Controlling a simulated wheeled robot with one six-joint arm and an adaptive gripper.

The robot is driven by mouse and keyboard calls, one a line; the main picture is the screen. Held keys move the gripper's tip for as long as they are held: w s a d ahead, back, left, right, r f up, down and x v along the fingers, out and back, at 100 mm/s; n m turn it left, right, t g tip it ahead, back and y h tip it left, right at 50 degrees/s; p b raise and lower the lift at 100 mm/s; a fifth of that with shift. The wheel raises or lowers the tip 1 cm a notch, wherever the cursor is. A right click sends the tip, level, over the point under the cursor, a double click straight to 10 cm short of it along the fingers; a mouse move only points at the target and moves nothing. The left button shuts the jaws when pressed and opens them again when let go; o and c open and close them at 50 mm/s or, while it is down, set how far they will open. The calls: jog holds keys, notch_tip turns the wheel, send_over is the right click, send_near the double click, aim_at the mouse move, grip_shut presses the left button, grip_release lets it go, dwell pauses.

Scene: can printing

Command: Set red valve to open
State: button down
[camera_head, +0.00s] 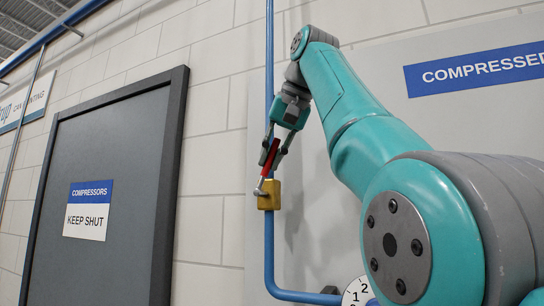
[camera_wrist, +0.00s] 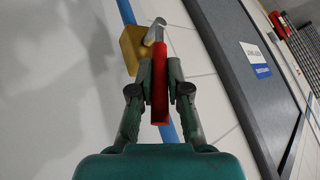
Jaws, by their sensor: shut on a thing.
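The red valve handle (camera_head: 268,158) sits on a yellow valve body (camera_head: 270,194) on the blue vertical pipe. In the head view the handle points up and slightly right from the body, close to in line with the pipe. My gripper (camera_head: 274,152) reaches down to it from above and is shut on the red handle. In the wrist view the red handle (camera_wrist: 160,85) lies between the two fingers of my gripper (camera_wrist: 160,88). The yellow body (camera_wrist: 132,48) and the handle's grey metal end (camera_wrist: 156,30) show beyond the fingertips.
The blue pipe (camera_head: 269,255) bends right near the bottom, towards a white dial (camera_head: 358,292). A grey door (camera_head: 105,190) with a "keep shut" sign (camera_head: 87,210) stands to the left. A "compressed" sign (camera_head: 475,68) is on the wall at right.

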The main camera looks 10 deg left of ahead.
jog(key=c, duration=1.1)
grip_release()
jog(key=shift+c, duration=0.2)
jog(key=shift+d+f, duration=0.15)
